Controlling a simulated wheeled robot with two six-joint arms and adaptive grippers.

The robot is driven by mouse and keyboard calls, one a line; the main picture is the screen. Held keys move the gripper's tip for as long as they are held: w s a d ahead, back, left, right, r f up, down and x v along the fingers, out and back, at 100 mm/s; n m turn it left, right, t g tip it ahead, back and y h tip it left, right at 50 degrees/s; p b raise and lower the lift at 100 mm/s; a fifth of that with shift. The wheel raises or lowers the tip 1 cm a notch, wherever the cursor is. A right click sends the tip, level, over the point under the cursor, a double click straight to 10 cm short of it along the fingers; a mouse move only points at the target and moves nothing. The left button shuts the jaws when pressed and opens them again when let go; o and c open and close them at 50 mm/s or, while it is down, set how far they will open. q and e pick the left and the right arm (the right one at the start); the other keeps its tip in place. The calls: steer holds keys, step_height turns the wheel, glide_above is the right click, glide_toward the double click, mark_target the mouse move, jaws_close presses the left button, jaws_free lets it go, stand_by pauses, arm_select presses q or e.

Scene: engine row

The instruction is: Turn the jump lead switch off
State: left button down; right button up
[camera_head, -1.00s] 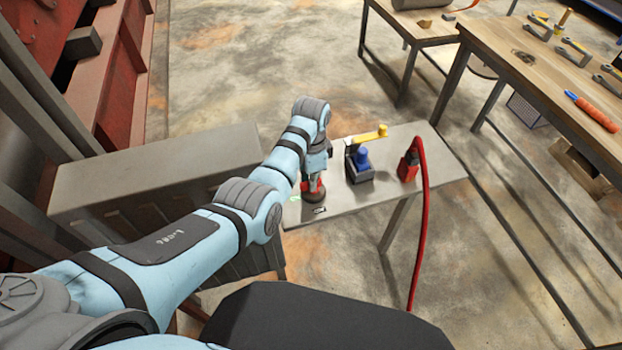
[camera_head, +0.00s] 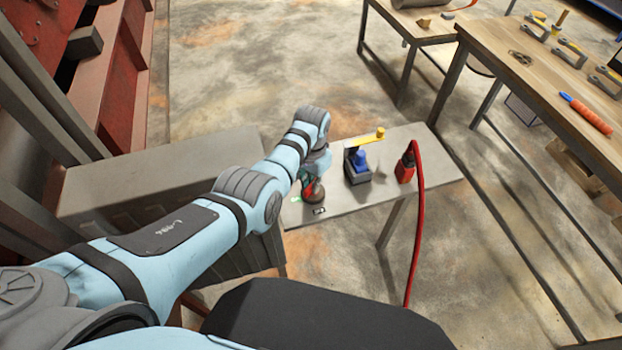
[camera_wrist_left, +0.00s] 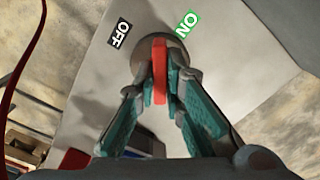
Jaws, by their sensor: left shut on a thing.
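The jump lead switch has a round grey base (camera_wrist_left: 180,50) and a red handle (camera_wrist_left: 159,70) on the small grey table. A green ON label (camera_wrist_left: 187,22) and a black OFF label (camera_wrist_left: 120,33) lie beside it. In the left wrist view the handle points between the two labels. My left gripper (camera_wrist_left: 160,92) is shut on the red handle, one finger on each side. In the head view the gripper (camera_head: 310,180) reaches down over the switch at the table's left end and partly hides it. The OFF label also shows there (camera_head: 319,211). My right gripper is not in view.
On the same grey table (camera_head: 432,165) stand a blue-and-grey device with a yellow handle (camera_head: 358,163) and a red plug (camera_head: 404,169) with a red cable (camera_head: 420,230). A wooden workbench (camera_head: 520,78) with tools is at the right. A grey cabinet (camera_head: 150,170) is at the left.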

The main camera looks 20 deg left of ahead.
arm_select(q)
steer(key=n, duration=0.5)
steer(key=shift+d+r+n+p, duration=0.1)
steer(key=shift+d+n+p, duration=0.05)
steer(key=shift+n+p, duration=0.2)
steer(key=n, duration=0.5)
steer(key=shift+w+d, duration=0.1)
steer(key=shift+w, duration=0.05)
steer(key=shift+n, duration=0.25)
steer(key=c, duration=1.7)
jaws_free()
step_height(320, 180, up, 12)
steer(key=shift+f, duration=0.1)
